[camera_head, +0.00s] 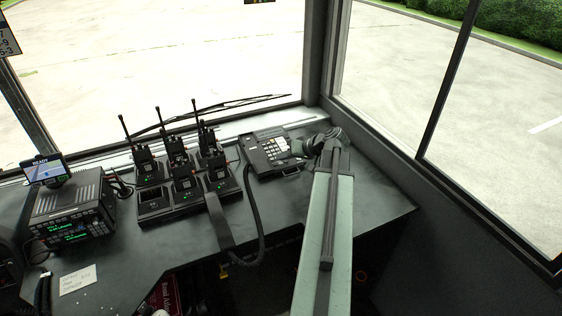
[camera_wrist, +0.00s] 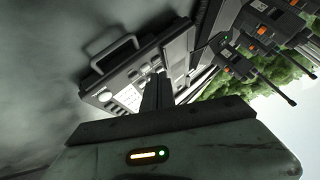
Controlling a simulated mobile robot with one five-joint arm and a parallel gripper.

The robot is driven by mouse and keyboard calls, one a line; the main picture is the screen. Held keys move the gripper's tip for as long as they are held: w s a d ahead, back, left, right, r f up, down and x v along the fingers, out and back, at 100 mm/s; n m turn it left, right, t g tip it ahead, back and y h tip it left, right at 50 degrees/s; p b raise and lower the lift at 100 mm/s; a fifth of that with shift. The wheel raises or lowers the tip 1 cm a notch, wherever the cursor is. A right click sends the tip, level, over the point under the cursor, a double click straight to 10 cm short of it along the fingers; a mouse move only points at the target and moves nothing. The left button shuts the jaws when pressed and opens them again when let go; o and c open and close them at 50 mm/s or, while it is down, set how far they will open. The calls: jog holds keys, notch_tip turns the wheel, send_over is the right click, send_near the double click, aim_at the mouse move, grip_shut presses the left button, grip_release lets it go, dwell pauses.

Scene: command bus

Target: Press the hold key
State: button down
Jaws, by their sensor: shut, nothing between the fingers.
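The desk phone (camera_head: 265,158) sits on the dark counter near the windshield corner. In the wrist view, the phone (camera_wrist: 115,75) shows a carrying handle, a dark panel and a pale keypad (camera_wrist: 128,98). The key labels are too small to read, so I cannot tell which key is the hold key. My gripper (camera_head: 299,147) is at the phone's right side, partly hidden by my wrist. In the wrist view, my gripper (camera_wrist: 157,80) is shut, its dark fingers over the key area and covering some keys. I cannot tell whether the tips touch a key.
A charger rack (camera_head: 185,205) with several handheld radios stands left of the phone. A radio unit (camera_head: 75,215) is far left. The counter right of the phone is bare up to the window frame.

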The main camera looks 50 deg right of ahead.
aim_at(284, 168)
jog(key=shift+r, duration=0.15)
jog(key=r+p, duration=0.4)
jog(key=p, duration=0.1)
jog(key=shift+s+r, duration=0.35)
jog(key=shift+r, duration=0.05)
jog(key=shift+a, duration=0.1)
dwell(0.5)
